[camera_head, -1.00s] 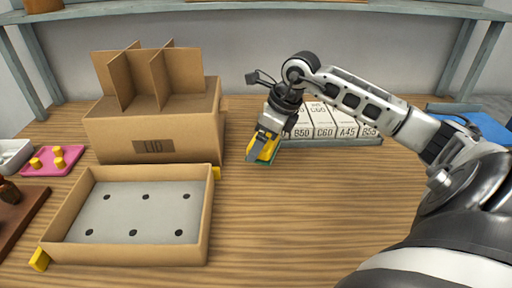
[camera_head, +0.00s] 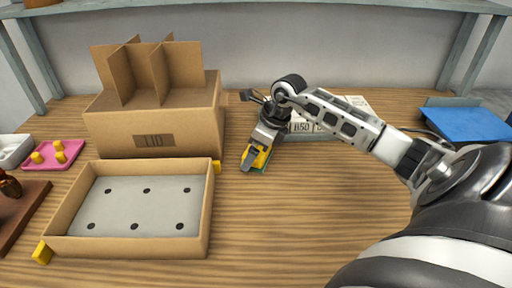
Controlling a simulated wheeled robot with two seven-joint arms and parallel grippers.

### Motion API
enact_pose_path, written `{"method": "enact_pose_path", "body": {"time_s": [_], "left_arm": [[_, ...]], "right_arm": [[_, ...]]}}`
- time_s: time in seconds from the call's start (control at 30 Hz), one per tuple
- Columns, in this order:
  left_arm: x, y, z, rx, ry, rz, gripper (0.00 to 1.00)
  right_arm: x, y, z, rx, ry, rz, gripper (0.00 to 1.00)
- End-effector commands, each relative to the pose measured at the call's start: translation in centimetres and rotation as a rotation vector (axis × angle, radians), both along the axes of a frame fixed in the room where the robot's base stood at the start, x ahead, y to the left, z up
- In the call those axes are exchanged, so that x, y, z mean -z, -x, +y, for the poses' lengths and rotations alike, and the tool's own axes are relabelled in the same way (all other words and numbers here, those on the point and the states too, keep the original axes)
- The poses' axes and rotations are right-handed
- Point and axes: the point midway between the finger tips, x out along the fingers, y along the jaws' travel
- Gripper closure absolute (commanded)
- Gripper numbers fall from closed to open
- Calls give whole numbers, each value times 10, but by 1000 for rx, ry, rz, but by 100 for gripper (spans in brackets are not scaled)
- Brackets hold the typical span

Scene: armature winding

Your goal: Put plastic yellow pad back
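My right gripper (camera_head: 254,160) is over the table to the right of the open cardboard box, pointing down. A yellow piece with a green lower edge (camera_head: 261,160) shows between its grey fingers and has moved along with it. The fingers partly hide this piece, and I cannot tell clearly whether it touches the table. One yellow pad (camera_head: 217,167) is at the back right corner of the open box (camera_head: 209,222). Another yellow pad (camera_head: 42,253) is at its front left corner. My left gripper is not in view.
A cardboard box marked LID (camera_head: 205,133) with upright dividers stands behind the open box. A pink tray (camera_head: 72,150) with yellow pegs is at left, near a brown board (camera_head: 32,208). Labelled white boxes (camera_head: 352,108) stand behind my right arm. The front middle table is clear.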

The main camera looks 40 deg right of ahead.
Motion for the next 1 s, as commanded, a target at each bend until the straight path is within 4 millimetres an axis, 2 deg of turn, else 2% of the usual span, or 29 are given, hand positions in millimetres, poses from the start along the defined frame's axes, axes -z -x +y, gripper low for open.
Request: {"method": "enact_pose_path", "body": {"time_s": [0.23,0.37,0.8,1.0], "left_arm": [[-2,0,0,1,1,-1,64],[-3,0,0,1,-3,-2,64],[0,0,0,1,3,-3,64],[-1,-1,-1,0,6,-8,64]], "right_arm": [[-2,0,0,0,0,0,0],[-10,2,-2,0,3,-1,0],[-91,32,-17,0,4,-1,0],[-110,40,-21,0,2,1,0]]}}
